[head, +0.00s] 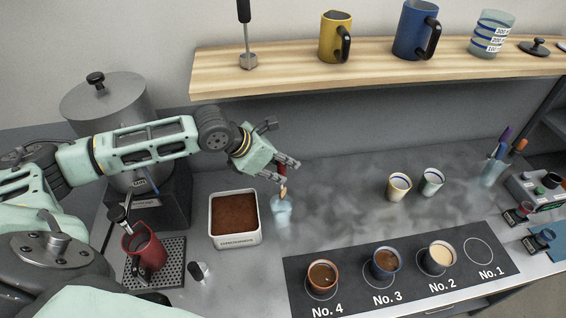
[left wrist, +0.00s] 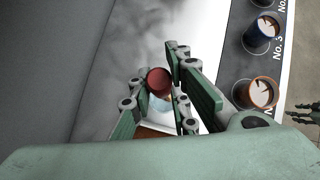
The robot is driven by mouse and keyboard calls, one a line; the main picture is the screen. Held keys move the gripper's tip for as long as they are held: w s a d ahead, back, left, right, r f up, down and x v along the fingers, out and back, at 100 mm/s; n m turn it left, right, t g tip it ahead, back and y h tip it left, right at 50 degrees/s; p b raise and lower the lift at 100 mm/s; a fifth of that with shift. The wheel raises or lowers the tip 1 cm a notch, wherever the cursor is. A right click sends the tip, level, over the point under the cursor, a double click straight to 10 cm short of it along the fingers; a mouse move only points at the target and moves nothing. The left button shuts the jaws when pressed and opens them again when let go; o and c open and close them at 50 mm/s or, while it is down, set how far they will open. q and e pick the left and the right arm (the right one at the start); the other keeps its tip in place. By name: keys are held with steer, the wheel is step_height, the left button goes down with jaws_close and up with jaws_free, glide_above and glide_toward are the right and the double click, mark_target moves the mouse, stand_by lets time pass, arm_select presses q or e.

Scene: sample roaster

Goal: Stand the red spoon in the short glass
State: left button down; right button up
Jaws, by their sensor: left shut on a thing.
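My left gripper (head: 286,176) is shut on the red spoon (head: 283,170), which hangs roughly upright, lower end down. The short glass (head: 281,208), pale blue and see-through, stands on the counter directly below. The spoon's lower end is at the glass's mouth; I cannot tell whether it is inside. In the left wrist view the spoon's round red top (left wrist: 159,81) shows between the fingers (left wrist: 160,84), and part of the glass (left wrist: 161,104) shows behind it. A dark gripper shape, seemingly my right gripper (left wrist: 302,113), is at the right edge of that view; its jaw state is unclear.
A white tray of brown grounds (head: 236,243) stands just left of the glass. Two small cups (head: 399,187) (head: 431,182) stand to the right. A numbered dark mat (head: 350,303) with several filled cups lies in front. A wooden shelf (head: 280,70) runs above. Counter between glass and cups is clear.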

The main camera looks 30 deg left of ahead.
mark_target(282, 190)
arm_select(q)
steer(key=shift+f+b, duration=2.75)
steer(key=shift+f, duration=2.45)
steer(key=c, duration=1.6)
jaws_free()
steer(key=shift+o, duration=0.2)
steer(key=v, duration=1.2)
steer(key=shift+s+d, duration=0.1)
steer(key=shift+d, duration=0.05)
